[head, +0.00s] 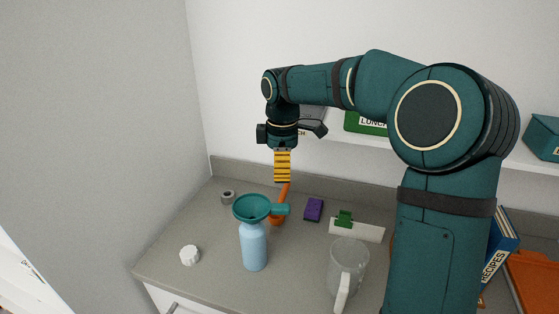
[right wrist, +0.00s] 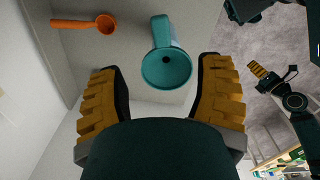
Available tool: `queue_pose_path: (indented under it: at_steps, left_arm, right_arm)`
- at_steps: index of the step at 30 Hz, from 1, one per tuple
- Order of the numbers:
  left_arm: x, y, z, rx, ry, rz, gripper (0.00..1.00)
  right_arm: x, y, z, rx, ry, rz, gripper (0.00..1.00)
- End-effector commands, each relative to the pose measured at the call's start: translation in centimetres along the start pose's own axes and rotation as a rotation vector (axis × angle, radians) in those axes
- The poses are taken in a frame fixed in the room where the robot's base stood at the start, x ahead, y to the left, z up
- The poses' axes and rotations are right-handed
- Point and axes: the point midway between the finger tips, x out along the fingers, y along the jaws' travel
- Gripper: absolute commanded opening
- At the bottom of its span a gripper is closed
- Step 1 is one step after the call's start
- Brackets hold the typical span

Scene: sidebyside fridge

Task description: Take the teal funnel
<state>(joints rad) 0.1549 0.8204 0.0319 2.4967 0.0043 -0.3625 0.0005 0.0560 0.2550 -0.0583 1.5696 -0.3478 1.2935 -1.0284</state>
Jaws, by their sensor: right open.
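The teal funnel (head: 252,207) sits mouth up on top of a light blue bottle (head: 254,248) on the grey counter, its short handle pointing right. My right gripper (head: 283,181) points down, above and slightly right of the funnel, apart from it. In the right wrist view the funnel (right wrist: 167,68) shows beyond and between the two spread yellow fingers of my right gripper (right wrist: 160,95), with nothing held. My left gripper (right wrist: 275,78) shows small at the right of the right wrist view, far from the funnel; its jaw opening is unclear.
An orange spoon (head: 279,215) lies behind the funnel's handle. A purple box (head: 313,209), a green clip (head: 344,218), a glass mug (head: 347,266), a white cap (head: 190,255) and a grey ring (head: 228,197) are around it. The counter's front left is mostly clear.

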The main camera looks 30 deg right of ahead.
Motion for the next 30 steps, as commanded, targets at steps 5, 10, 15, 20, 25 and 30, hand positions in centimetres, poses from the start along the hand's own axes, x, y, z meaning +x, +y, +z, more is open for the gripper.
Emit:
queue_pose_path:
  at_steps: [5,10,15,20,25,30]
  left_arm:
    - [0.3,-0.1,0.0,0.000,0.000,-0.001,0.47]
    - [0.6,-0.2,0.1,0.000,0.000,-0.001,0.47]
    - [0.8,-0.3,0.1,0.000,0.000,-0.002,0.47]
    - [0.9,-0.3,0.1,0.000,0.000,-0.002,0.47]
    - [1.0,-0.3,0.1,0.000,0.000,-0.002,0.47]
    - [1.0,-0.3,0.1,0.000,0.000,-0.002,0.47]
  right_arm:
    - [2.6,-0.1,0.1,0.001,-0.001,-0.003,0.67]
    - [5.7,-0.1,0.0,0.000,-0.001,-0.005,0.67]
    - [8.7,-0.1,0.0,0.001,-0.001,-0.004,0.67]
    - [11.2,-0.1,0.0,0.001,0.000,-0.003,0.67]
    - [12.7,0.0,0.0,0.001,0.000,-0.001,0.67]
    - [13.3,0.0,0.0,0.001,0.001,0.000,0.67]
